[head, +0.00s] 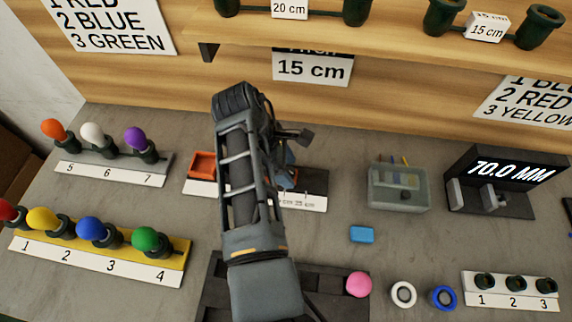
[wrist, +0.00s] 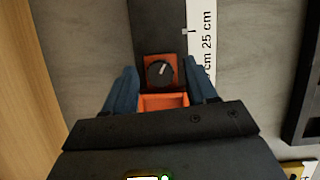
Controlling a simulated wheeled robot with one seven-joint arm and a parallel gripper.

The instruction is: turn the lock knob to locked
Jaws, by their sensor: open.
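The lock knob (wrist: 159,72) is a round black knob with a white pointer line, set on an orange block. In the wrist view the pointer line tilts a little right of straight up. My gripper (wrist: 158,82) is open, with one blue-grey finger on each side of the orange block. No contact with the knob can be made out. In the head view my arm covers the knob, and an orange piece (head: 202,166) of the fixture shows left of the arm. A white length scale (wrist: 204,45) runs along the fixture's dark rail (wrist: 158,25).
A gauge reading 70.0 MM (head: 510,170) stands farther right. A shelf (head: 390,32) overhangs the back.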

